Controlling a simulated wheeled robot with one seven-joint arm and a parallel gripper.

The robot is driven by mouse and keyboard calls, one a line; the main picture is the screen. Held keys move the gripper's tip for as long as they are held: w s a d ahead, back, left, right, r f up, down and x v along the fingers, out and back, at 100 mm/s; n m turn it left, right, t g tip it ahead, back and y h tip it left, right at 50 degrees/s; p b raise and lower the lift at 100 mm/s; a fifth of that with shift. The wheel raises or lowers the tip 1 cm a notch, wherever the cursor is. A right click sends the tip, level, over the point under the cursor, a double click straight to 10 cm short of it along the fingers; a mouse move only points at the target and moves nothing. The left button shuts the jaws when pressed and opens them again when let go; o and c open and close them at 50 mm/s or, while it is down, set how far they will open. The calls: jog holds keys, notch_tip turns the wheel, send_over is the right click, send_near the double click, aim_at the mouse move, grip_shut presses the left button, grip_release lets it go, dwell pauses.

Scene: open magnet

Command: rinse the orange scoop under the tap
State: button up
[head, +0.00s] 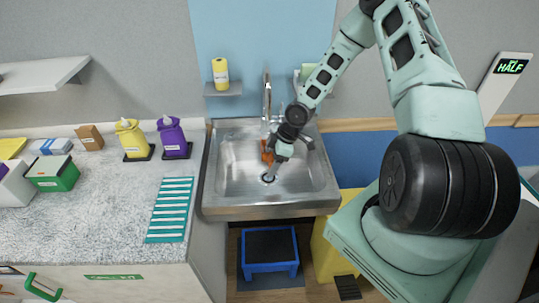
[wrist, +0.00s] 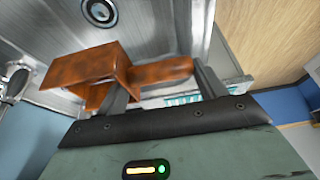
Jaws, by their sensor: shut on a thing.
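The orange scoop (head: 266,151) is inside the metal sink (head: 227,190), above the basin floor and below the tap (head: 267,97). My gripper (head: 273,155) is at its right side and partly hides it. In the wrist view the scoop (wrist: 88,68) looks box-shaped, with its handle (wrist: 168,69) passing between the fingers of my gripper (wrist: 163,85). The gripper is shut on the scoop. The tap's spout is upright behind the scoop. I cannot tell whether water is running.
A drain (head: 268,177) is in the basin floor. On the counter left of the sink stand a purple bottle (head: 173,137), a yellow bottle (head: 131,138) and a teal striped mat (head: 170,210). A blue step stool (head: 270,267) is below the sink. A small shelf holds a yellow container (head: 220,74).

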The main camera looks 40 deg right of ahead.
jog(key=shift+s+d, duration=0.15)
jog(key=shift+s, duration=0.1)
jog(key=shift+w, duration=0.1)
jog(key=shift+w+a, duration=0.35)
jog(key=shift+w, duration=0.1)
jog(key=shift+s+d, duration=0.1)
jog(key=shift+s+d, duration=0.25)
jog(key=shift+s, duration=0.15)
dwell(0.4)
